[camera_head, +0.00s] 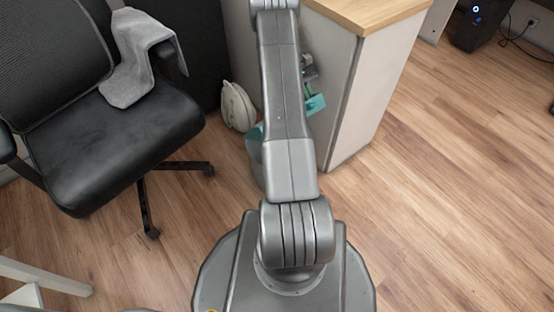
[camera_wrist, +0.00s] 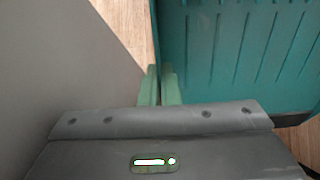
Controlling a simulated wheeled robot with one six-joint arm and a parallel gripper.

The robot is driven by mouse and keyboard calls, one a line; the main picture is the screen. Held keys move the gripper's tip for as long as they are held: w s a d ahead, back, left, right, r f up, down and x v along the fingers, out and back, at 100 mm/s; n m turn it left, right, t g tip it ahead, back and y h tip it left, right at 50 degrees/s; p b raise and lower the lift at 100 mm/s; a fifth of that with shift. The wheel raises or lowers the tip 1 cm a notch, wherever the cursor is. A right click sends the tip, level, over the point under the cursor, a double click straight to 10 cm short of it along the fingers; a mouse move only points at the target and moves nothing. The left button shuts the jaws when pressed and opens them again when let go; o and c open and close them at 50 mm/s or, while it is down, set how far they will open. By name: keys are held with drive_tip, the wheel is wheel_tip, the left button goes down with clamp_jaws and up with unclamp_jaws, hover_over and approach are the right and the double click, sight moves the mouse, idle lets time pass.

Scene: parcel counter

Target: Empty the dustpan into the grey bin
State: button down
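The teal dustpan (camera_head: 315,104) shows on both sides of my arm in the head view, beside the counter and above the floor. In the wrist view its ribbed pan (camera_wrist: 240,50) fills the upper right, and no dirt shows on the visible part. My gripper (camera_wrist: 160,72) has its two green fingers close together at the pan's edge, apparently shut on the dustpan; the grip itself is mostly hidden. In the head view my gripper (camera_head: 308,70) is partly behind my arm. The grey bin (camera_head: 255,160) stands on the floor behind my arm, mostly hidden, with teal showing at its top.
A counter (camera_head: 345,80) with a wooden top stands close to the right of my gripper. A black office chair (camera_head: 120,130) with a grey cloth (camera_head: 140,60) is at left. A pale bag (camera_head: 237,106) lies behind the bin.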

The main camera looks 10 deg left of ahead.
wheel_tip(320, 180, up, 3)
drive_tip(key=t+y, duration=0.2)
drive_tip(key=shift+r+t+y+p, duration=0.15)
drive_tip(key=shift+t+y+p, duration=0.15)
drive_tip(key=shift+t+y, duration=0.1)
wheel_tip(320, 180, up, 2)
drive_tip(key=t+y, duration=0.2)
drive_tip(key=shift+r+t+y+b, duration=0.25)
drive_tip(key=shift+t+y+b, duration=0.1)
drive_tip(key=shift+t+y, duration=0.05)
drive_tip(key=shift+r, duration=0.25)
